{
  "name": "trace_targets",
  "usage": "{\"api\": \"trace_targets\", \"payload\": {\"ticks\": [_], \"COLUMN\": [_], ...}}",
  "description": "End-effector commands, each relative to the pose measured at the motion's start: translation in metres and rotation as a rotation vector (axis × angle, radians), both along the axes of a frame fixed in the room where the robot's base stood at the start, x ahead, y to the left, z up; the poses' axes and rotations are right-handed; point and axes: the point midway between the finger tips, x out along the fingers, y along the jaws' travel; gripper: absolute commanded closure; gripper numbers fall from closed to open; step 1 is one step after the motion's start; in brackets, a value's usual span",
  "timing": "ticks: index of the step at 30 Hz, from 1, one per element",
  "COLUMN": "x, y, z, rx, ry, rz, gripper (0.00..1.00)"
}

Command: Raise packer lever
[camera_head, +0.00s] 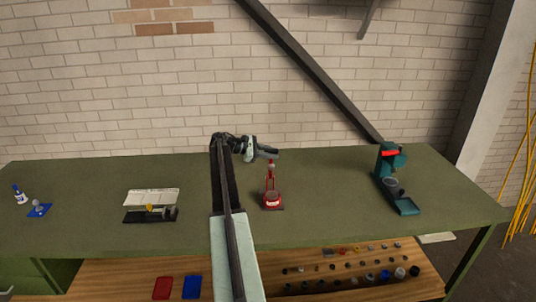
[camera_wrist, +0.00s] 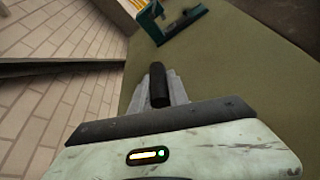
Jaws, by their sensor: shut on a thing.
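A red packer (camera_head: 272,198) stands upright on a dark base near the middle of the green bench, with a thin post rising from it. My gripper (camera_head: 267,154) is at the top of this post, well above the bench. In the wrist view my gripper (camera_wrist: 162,100) is shut on a dark cylindrical lever handle (camera_wrist: 160,80), whose far end sticks out past the pale fingers. The joint between handle and post is hidden in the wrist view and too small to make out in the head view.
A teal press (camera_head: 395,180) stands at the bench's right and also shows in the wrist view (camera_wrist: 182,22). A diagonal dark beam (camera_head: 310,68) crosses the wall behind.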

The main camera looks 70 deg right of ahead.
Motion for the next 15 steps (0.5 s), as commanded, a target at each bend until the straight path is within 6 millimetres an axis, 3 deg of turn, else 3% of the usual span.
{"api": "trace_targets", "payload": {"ticks": [8, 9, 10, 11, 15], "x": [0.0032, 0.0038, 0.0042, 0.0047, 0.0061], "y": [0.0009, 0.0011, 0.0013, 0.0015, 0.0022], "z": [0.0004, 0.0004, 0.0004, 0.0004, 0.0002], "rx": [-0.002, -0.002, -0.002, -0.001, -0.001], "ry": [0.001, 0.001, 0.001, 0.001, 0.001], "rz": [0.003, 0.005, 0.005, 0.005, 0.007], "gripper": [1.0, 0.71, 0.63, 0.58, 0.58]}}
